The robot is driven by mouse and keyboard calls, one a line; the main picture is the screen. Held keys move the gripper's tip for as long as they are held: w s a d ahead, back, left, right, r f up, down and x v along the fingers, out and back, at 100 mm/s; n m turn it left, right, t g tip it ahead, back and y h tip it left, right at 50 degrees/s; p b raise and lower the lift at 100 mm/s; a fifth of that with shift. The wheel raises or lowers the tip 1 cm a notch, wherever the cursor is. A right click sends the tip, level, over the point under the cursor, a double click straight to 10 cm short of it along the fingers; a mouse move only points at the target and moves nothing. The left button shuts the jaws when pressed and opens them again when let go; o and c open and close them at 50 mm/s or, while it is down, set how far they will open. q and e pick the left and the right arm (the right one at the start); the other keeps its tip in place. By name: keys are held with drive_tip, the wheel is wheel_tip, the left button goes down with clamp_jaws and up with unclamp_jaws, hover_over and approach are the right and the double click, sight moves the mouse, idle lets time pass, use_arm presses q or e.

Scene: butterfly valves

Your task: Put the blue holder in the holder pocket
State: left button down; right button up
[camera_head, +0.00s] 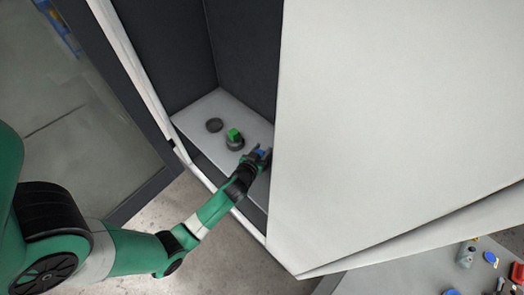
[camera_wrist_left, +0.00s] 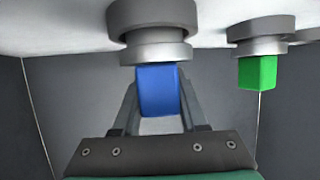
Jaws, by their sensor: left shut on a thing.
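The blue holder (camera_wrist_left: 158,88) is a blue block between the fingers of my left gripper (camera_wrist_left: 158,98), which is shut on it. In the wrist view its end meets the rim of a grey round pocket (camera_wrist_left: 153,22); how deep it sits cannot be told. In the head view my left gripper (camera_head: 260,155) is at the right end of a light shelf (camera_head: 205,104) inside the cabinet, with a bit of blue holder (camera_head: 260,153) showing. The pocket beneath is hidden there by the gripper. My right gripper is not in view.
A green block (camera_head: 234,134) stands in a grey round pocket (camera_head: 235,144) beside my gripper. Another dark round pocket (camera_head: 214,125) looks empty. A large white cabinet panel (camera_head: 400,110) stands close on the right. Several small items lie on a table at the lower right.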

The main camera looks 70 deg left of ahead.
use_arm(q)
drive_tip(key=shift+w+r, duration=0.15)
drive_tip(key=c, duration=0.9)
unclamp_jaws()
drive_tip(key=shift+f, duration=0.3)
drive_tip(key=o, duration=0.5)
drive_tip(key=shift+c, duration=0.2)
drive_tip(key=shift+r, duration=0.1)
drive_tip(key=shift+r, duration=0.2)
drive_tip(key=v, duration=1.2)
